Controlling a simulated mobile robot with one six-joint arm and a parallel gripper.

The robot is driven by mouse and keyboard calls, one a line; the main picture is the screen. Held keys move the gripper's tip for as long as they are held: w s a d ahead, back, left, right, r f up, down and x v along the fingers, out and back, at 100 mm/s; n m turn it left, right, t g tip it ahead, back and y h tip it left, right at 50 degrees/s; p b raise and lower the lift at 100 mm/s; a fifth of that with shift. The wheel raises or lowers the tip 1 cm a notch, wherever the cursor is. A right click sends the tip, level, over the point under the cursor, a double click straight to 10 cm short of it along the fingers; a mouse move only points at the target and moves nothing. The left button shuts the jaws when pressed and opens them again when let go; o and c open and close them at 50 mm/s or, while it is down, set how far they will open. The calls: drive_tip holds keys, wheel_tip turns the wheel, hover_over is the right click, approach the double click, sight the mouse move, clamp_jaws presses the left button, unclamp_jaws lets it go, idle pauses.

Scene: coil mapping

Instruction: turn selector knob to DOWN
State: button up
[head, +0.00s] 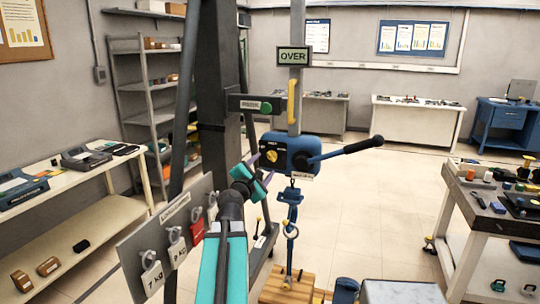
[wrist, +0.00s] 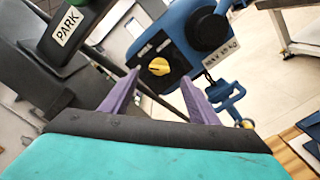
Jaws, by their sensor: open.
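The yellow selector knob (wrist: 158,67) sits on a black plate on the blue hoist body (wrist: 178,30). In the head view the knob (head: 271,156) shows on the left face of the blue hoist (head: 300,150), just beyond my gripper. My gripper (head: 262,166) is open and empty, its purple fingers pointing at the knob. In the wrist view the gripper (wrist: 157,92) has one finger to each side of the knob, short of it and apart from it. The knob's markings are too small to read, so I cannot tell its setting.
A PARK bracket (head: 256,105) is above left, and an OVER sign (head: 292,55) is on the post. A hook (head: 291,230) hangs below. A weight board (head: 172,240) stands left; a workbench (head: 490,225) stands right.

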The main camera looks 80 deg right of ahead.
sight(271, 157)
drive_tip(key=shift+s+d+p, duration=0.25)
drive_tip(key=shift+d, duration=1.1)
drive_tip(key=shift+s+d+p, duration=0.25)
drive_tip(key=shift+s+d, duration=0.05)
drive_tip(key=shift+d, duration=1.1)
drive_tip(key=shift+s+d+p, duration=0.25)
drive_tip(key=shift+d, duration=1.1)
drive_tip(key=c, duration=1.1)
drive_tip(key=shift+o, duration=0.3)
